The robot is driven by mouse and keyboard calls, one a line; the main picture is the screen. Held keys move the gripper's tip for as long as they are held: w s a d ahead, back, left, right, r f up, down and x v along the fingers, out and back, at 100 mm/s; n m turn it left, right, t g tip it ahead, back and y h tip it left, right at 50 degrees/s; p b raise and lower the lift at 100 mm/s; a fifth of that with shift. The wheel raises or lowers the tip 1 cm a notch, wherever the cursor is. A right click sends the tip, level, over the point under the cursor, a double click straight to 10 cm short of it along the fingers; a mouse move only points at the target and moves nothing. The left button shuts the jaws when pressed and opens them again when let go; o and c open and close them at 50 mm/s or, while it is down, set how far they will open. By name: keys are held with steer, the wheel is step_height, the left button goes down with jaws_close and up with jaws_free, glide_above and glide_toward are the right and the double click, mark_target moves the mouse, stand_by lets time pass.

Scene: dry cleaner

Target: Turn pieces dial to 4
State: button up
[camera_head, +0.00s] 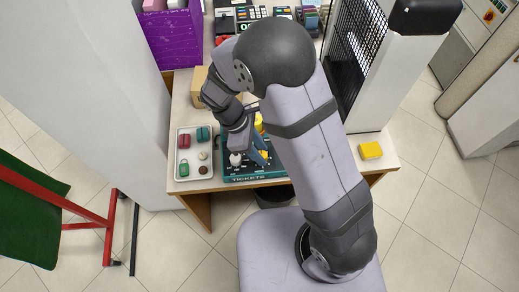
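A dark teal panel marked "TICKETS" (252,178) lies at the front edge of the counter. A white knob-like piece (235,159) stands on its left part. My gripper (258,156) reaches down over the panel, just right of the white piece. A yellow part (264,154) shows beside the fingertips, and another yellow part (259,122) shows behind the wrist. My wrist and forearm hide much of the panel. I cannot tell which part is the pieces dial, what number it points to, or whether the fingers touch anything. The finger opening is too small to make out.
A white tray (194,184) with several small items stands left of the panel. A cardboard box (199,82) is behind. A yellow block (370,150) lies at the counter's right corner. A tall white unit with black mesh (358,50) stands on the right, near my arm.

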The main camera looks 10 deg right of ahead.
steer(key=c, duration=0.5)
